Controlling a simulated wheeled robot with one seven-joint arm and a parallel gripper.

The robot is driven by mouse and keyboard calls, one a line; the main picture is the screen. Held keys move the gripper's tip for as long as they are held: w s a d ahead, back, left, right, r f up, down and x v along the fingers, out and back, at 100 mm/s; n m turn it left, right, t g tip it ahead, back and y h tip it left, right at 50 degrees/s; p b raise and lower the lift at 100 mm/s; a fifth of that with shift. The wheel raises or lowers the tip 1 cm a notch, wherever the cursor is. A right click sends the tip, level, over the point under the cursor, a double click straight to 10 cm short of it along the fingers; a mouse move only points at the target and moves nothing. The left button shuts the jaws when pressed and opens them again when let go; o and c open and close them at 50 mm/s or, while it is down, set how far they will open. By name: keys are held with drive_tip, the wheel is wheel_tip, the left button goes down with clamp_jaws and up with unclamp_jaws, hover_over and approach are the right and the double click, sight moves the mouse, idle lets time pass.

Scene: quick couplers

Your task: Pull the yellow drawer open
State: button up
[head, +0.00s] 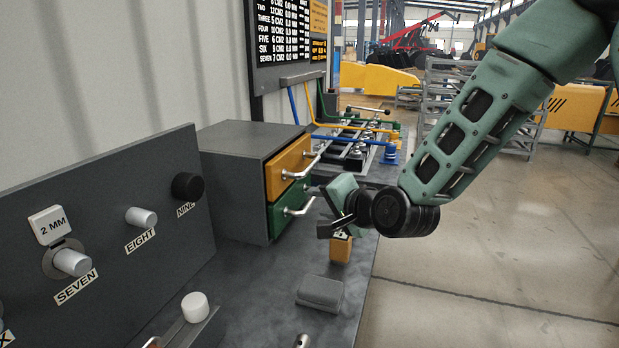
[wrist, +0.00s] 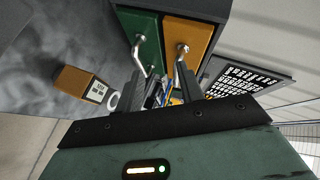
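The yellow drawer (head: 287,166) is the upper drawer of a grey cabinet and looks closed, its front flush. Its silver bar handle (head: 304,166) sticks out. In the wrist view the yellow drawer (wrist: 198,34) is on the right, its handle (wrist: 182,56) near the tip of the right finger. My gripper (head: 317,190) is in front of the cabinet, about between the two handles in height. In the wrist view my gripper (wrist: 162,82) shows its two dark fingers apart with nothing held between them. Whether a finger touches a handle, I cannot tell.
A green drawer (head: 288,207) with its own handle is below. An orange block (head: 341,250) stands on the bench under my wrist. A grey block (head: 320,292) lies nearer. A panel with knobs (head: 110,220) is at left; pipes and valves (head: 360,140) are behind.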

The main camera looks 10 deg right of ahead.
sight(312, 168)
drive_tip(key=w+d+r+m+t+h, duration=0.1)
drive_tip(key=w+d+m+t+h, duration=0.1)
drive_tip(key=w+d+m+t, duration=0.3)
drive_tip(key=w, duration=0.5)
drive_tip(key=w+a+f+g, duration=0.1)
drive_tip(key=w, duration=0.4)
drive_tip(key=w+a+f+g, duration=0.1)
drive_tip(key=w, duration=0.4)
drive_tip(key=shift+w+a+n+p, duration=0.25)
drive_tip(key=shift+n+p, duration=0.05)
drive_tip(key=shift+p, duration=0.1)
clamp_jaws()
drive_tip(key=shift+s+d, duration=0.1)
